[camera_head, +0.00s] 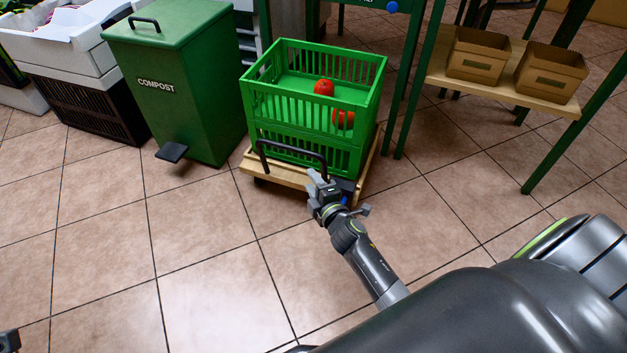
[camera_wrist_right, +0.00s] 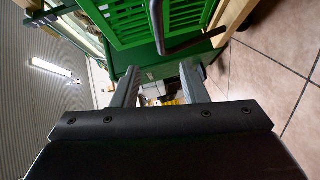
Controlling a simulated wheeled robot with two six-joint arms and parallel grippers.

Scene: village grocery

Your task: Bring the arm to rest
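My right gripper (camera_head: 316,180) is low over the floor, beside the right end of a black handle (camera_head: 290,149) on a wooden cart (camera_head: 277,175). In the right wrist view, the two fingers of the right gripper (camera_wrist_right: 159,80) stand apart with nothing between them. The black handle (camera_wrist_right: 190,46) shows just beyond the fingertips there; I cannot tell whether they touch. A small dark part at the lower left corner of the head view may be my left gripper (camera_head: 9,341); its fingers cannot be made out.
A green crate (camera_head: 350,95) with red round items (camera_head: 323,87) stands on the cart. A green compost bin (camera_head: 180,90) stands left of it. A green-legged table with a wooden shelf (camera_head: 500,84) bearing cardboard boxes (camera_head: 478,57) is at right. The tiled floor in front is clear.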

